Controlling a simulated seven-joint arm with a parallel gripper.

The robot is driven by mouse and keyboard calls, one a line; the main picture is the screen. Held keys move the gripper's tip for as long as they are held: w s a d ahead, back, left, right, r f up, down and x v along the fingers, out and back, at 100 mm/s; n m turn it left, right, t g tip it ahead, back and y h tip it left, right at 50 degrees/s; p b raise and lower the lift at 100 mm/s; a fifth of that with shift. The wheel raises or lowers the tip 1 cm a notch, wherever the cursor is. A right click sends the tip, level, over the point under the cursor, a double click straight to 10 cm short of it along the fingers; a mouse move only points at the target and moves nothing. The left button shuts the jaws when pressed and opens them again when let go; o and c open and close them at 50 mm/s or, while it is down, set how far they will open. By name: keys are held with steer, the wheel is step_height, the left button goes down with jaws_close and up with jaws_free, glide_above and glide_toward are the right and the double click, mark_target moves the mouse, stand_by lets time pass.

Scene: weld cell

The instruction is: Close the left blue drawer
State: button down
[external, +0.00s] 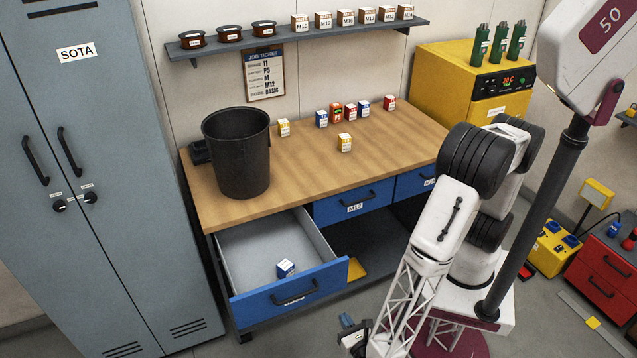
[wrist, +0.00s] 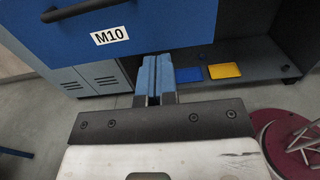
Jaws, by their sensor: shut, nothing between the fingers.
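The left blue drawer (external: 287,293) is pulled out from the workbench, its grey inside showing. A small blue and white box (external: 285,268) lies inside near the front. In the wrist view the drawer front (wrist: 175,25) fills the upper part, with a black handle (wrist: 85,8) and an M10 label. My gripper (external: 347,321) is low in front of the bench, right of the drawer front. In the wrist view its blue fingertips (wrist: 154,76) are shut and empty, at the lower edge of the drawer front. Whether they touch it I cannot tell.
Two more blue drawers (external: 353,203) are shut under the worktop (external: 300,165). A black bin (external: 238,155) and several small boxes stand on top. The lower shelf (wrist: 255,88) holds a blue and a yellow item. A grey locker (external: 95,180) stands left of the open drawer.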

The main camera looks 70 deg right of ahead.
mark_target(323, 284)
steer(key=shift+x, duration=6.35)
steer(key=shift+w+d, duration=0.1)
steer(key=x, duration=2.9)
steer(key=shift+w+d+f, duration=0.15)
steer(key=shift+d+f, duration=0.05)
steer(key=shift+w+d+r, duration=0.1)
steer(key=shift+w+d, duration=0.3)
steer(key=shift+w, duration=0.05)
steer(key=shift+w, duration=0.1)
steer(key=shift+v, duration=7.4)
steer(key=shift+d+r, duration=0.1)
steer(key=shift+d, duration=0.05)
